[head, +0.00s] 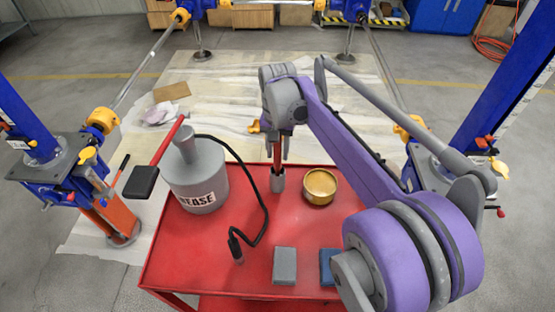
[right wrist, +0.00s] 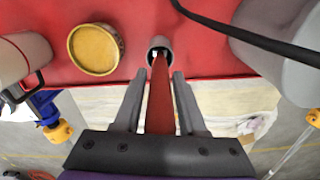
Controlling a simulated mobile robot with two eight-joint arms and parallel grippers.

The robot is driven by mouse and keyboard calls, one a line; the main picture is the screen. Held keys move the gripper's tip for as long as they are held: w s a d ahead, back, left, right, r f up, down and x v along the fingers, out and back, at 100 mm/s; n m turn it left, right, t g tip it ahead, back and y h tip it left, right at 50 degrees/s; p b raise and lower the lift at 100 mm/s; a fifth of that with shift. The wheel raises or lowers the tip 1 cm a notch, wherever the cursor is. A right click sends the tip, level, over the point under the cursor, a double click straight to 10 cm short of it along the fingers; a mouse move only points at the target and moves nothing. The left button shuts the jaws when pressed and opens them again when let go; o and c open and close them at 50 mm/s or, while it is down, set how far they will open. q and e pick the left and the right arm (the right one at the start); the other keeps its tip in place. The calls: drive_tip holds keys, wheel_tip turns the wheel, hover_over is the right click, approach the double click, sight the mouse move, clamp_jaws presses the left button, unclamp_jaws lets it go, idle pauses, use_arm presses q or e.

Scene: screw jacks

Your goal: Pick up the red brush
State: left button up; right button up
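The red brush (head: 278,158) stands upright in a small grey cup (head: 277,183) near the far edge of the red cart top. In the right wrist view, its red handle (right wrist: 160,100) runs between my fingers down into the cup (right wrist: 160,47); its lower end is hidden inside. My right gripper (right wrist: 160,78) is open around the handle, with a gap on each side. In the head view, the right gripper (head: 279,150) points down just above the cup. My left gripper is not in view.
The red cart (head: 185,255) holds a grey grease can (head: 197,172) with a black hose, a yellow tin (head: 320,186), a grey block (head: 285,265) and a blue block (head: 327,266). A grey mug (right wrist: 22,58) shows in the wrist view. Blue jacks stand around.

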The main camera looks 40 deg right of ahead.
clamp_jaws()
